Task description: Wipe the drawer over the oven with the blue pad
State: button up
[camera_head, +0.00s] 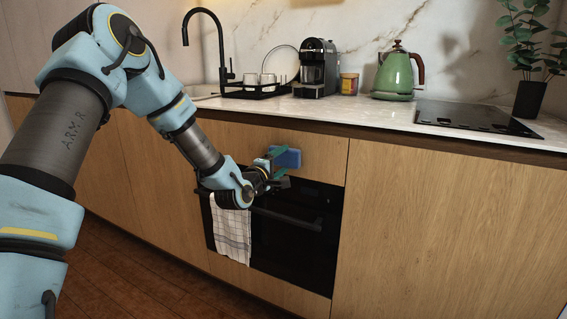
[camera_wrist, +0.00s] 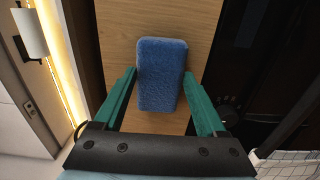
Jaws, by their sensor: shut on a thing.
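My gripper (camera_head: 273,165) is shut on the blue pad (camera_head: 288,158), in front of the wooden drawer (camera_head: 318,150) over the black oven (camera_head: 290,236). In the wrist view, the blue pad (camera_wrist: 161,75) lies between the two green fingers of my gripper (camera_wrist: 160,92), with the wooden drawer front (camera_wrist: 117,28) behind it. The pad is at or very close to the drawer front; I cannot tell for sure whether it touches. My gripper hides part of the drawer in the head view.
The oven handle (camera_head: 290,218) juts out below, with a checked towel (camera_head: 232,235) hanging at its left. The countertop (camera_head: 360,112) overhangs the drawer and carries a green kettle (camera_head: 395,74), a coffee machine (camera_head: 317,68) and a dish rack (camera_head: 262,90). The floor in front is clear.

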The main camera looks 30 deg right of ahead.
jog(key=w+a, duration=0.3)
jog(key=w, duration=0.3)
jog(key=shift+w+a, duration=0.15)
jog(key=shift+a, duration=0.1)
dwell(0.3)
jog(key=v, duration=0.6)
jog(key=shift+p, duration=0.45)
jog(key=shift+v, duration=1.5)
